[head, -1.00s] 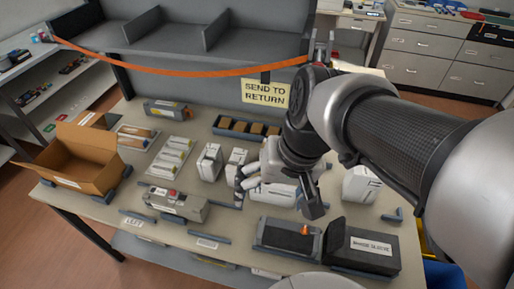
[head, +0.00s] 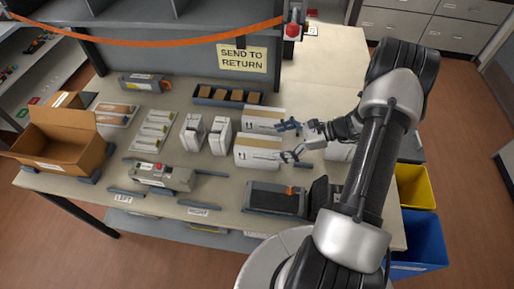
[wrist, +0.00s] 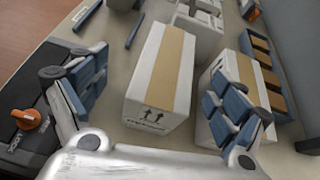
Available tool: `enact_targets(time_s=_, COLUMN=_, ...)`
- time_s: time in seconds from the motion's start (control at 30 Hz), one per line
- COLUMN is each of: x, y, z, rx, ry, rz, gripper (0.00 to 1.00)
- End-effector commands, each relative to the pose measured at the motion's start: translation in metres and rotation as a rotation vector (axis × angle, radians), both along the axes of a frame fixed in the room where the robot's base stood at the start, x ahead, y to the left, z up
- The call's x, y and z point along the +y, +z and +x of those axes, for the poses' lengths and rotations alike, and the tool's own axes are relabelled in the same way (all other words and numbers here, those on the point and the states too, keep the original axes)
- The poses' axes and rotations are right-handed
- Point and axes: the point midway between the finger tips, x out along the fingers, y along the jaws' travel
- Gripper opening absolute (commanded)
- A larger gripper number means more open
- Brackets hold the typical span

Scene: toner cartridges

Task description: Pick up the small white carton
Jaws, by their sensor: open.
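Two white cartons with tan tape stand side by side; which one is the small one is hard to tell. The nearer carton (head: 257,153) shows two up arrows and lies in the middle of the wrist view (wrist: 160,85). The farther carton (head: 264,118) is at the right of the wrist view (wrist: 212,82), partly hidden by a finger. My gripper (head: 291,141) is open and empty at the cartons' right ends. In the wrist view my gripper (wrist: 155,90) has its fingers spread either side of the nearer carton's end; contact cannot be told.
A black device with an orange knob (head: 276,199) lies in front. Two white upright units (head: 207,136) stand left of the cartons. A dark tray of brown blocks (head: 231,96) is behind. An open cardboard box (head: 62,144) is far left. The table's back right is clear.

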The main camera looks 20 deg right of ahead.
Motion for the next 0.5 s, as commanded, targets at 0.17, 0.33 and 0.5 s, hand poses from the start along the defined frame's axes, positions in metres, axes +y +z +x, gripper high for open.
enact_targets(time_s=0.17, x=-0.013, y=-0.027, z=-0.001, rx=0.021, ry=-0.086, rz=0.064, gripper=0.90)
enact_targets(time_s=0.33, x=-0.004, y=-0.035, z=0.006, rx=0.024, ry=-0.096, rz=0.074, gripper=0.90)
enact_targets(time_s=0.5, x=0.010, y=-0.042, z=0.016, rx=0.023, ry=-0.093, rz=0.071, gripper=0.90)
